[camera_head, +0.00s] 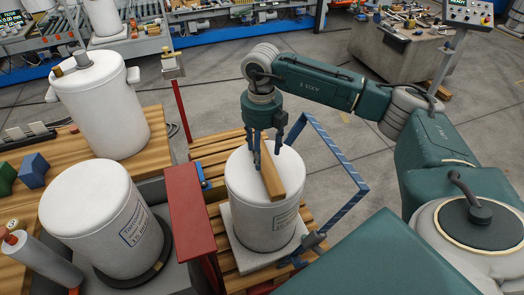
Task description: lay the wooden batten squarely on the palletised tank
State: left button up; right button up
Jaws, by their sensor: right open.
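The palletised tank (255,215) is a white cylinder with a printed label, upright on a pale slab over a wooden pallet (225,252). The wooden batten (272,183) is over its domed top, running from near the middle toward the front rim. It looks in contact with the top, though I cannot be sure. My right gripper (267,153) points down over the tank, its fingers open at the batten's far end, which they partly hide. My left gripper is not in view.
A second white tank (95,215) stands left, beyond a red post (190,215). Another tank (100,105) is on the wooden bench (70,185) at left. A blue striped frame (345,195) rises close right of the palletised tank.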

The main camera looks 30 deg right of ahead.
jog(key=shift+r, duration=0.3)
jog(key=o, duration=0.6)
jog(key=shift+c, duration=0.2)
jog(key=shift+r, duration=0.1)
notch_tip(320, 180, up, 12)
